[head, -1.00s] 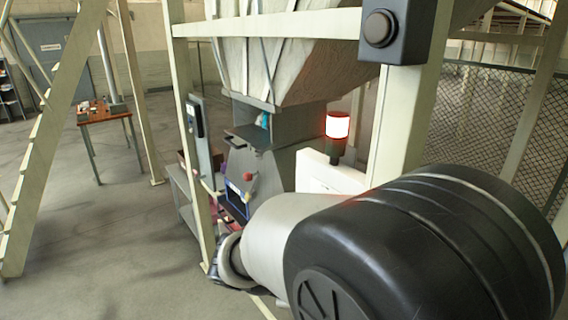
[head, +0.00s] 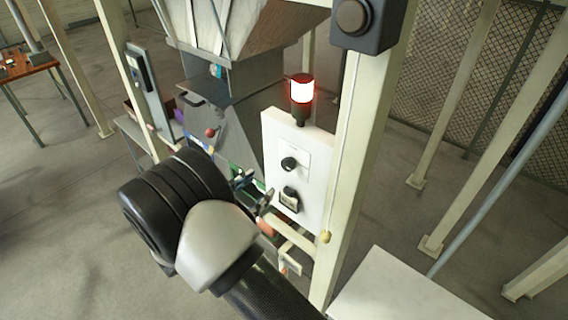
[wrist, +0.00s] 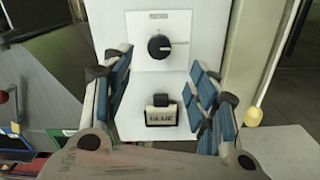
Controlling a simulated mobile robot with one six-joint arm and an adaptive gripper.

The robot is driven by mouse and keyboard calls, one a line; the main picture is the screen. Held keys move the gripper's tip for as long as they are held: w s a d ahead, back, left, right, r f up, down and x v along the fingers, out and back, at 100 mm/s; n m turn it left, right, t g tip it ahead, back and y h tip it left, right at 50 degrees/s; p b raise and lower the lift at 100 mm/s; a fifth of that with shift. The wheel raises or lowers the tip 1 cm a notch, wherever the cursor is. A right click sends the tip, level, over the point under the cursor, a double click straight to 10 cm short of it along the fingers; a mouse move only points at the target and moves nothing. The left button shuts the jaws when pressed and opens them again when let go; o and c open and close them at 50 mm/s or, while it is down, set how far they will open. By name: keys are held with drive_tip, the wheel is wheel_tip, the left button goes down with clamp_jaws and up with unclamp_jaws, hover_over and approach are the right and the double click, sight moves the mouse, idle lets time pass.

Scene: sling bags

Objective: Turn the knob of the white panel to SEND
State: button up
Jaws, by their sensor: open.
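The white panel (head: 313,160) stands upright with a red-lit beacon (head: 302,90) on top. Its round black knob (head: 289,163) sits on a pale plate. In the wrist view the knob (wrist: 159,46) has a light pointer mark toward the right; the small lettering above it is unreadable. Below the knob is a black device (wrist: 161,113) with a light label that seems to read GLUE. My gripper (wrist: 160,66) is open and empty, its blue-padded fingers on either side of the view, apart from the knob. In the head view my gripper (head: 257,188) is just left of the panel.
A cream post (head: 367,130) with a black button box (head: 360,22) stands right of the panel. A yellow pull-cord knob (head: 325,237) hangs beside it. A grey hopper machine (head: 235,120) is at left. A white surface (head: 400,290) lies at lower right.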

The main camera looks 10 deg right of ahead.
sight(286, 165)
drive_tip(key=p+x, duration=0.1)
drive_tip(key=x, duration=1)
drive_tip(key=shift+w+d+p, duration=0.15)
drive_tip(key=shift+d+p, duration=0.05)
drive_tip(key=shift+p, duration=0.15)
drive_tip(key=shift+c, duration=0.3)
drive_tip(key=c, duration=1)
